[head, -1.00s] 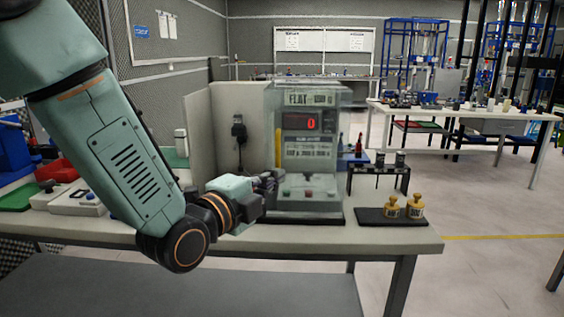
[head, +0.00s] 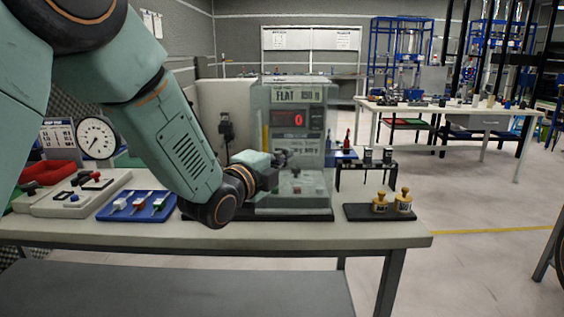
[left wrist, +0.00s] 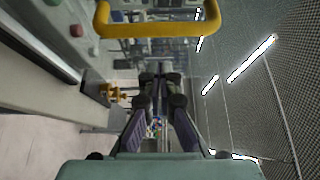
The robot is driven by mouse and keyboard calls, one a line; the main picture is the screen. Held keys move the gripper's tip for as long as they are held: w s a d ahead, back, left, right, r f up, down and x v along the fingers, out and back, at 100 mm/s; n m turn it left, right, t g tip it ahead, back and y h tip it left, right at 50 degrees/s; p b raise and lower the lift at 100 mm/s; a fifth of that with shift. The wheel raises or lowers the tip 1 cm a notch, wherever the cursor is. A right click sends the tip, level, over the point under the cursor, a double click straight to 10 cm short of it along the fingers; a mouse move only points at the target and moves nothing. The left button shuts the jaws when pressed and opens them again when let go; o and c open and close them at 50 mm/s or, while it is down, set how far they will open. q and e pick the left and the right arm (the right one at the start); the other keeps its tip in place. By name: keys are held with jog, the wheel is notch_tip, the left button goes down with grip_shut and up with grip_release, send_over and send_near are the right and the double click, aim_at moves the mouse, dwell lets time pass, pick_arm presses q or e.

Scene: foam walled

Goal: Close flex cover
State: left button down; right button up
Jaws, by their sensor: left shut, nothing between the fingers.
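The test machine (head: 299,140) stands on the bench with a red "0" on its display, inside a clear cover (head: 258,185). A yellow handle (head: 266,138) shows at the cover's left side in the head view. It also spans the top of the left wrist view as a yellow bar (left wrist: 155,29). I cannot tell how far the cover is open. My left gripper (head: 284,158) is shut and empty in front of the machine, below and right of the handle. Its closed fingers also show in the left wrist view (left wrist: 160,84), apart from the bar. My right gripper is not in view.
A blue tray (head: 137,205), a dial gauge (head: 97,138) and a grey control box are at left. The bench's front right is bare.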

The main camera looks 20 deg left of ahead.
pick_arm(q)
jog(key=a, duration=0.3)
jog(key=shift+s, duration=0.2)
jog(key=shift+a+f, duration=0.1)
jog(key=shift+a, duration=0.05)
dwell(0.3)
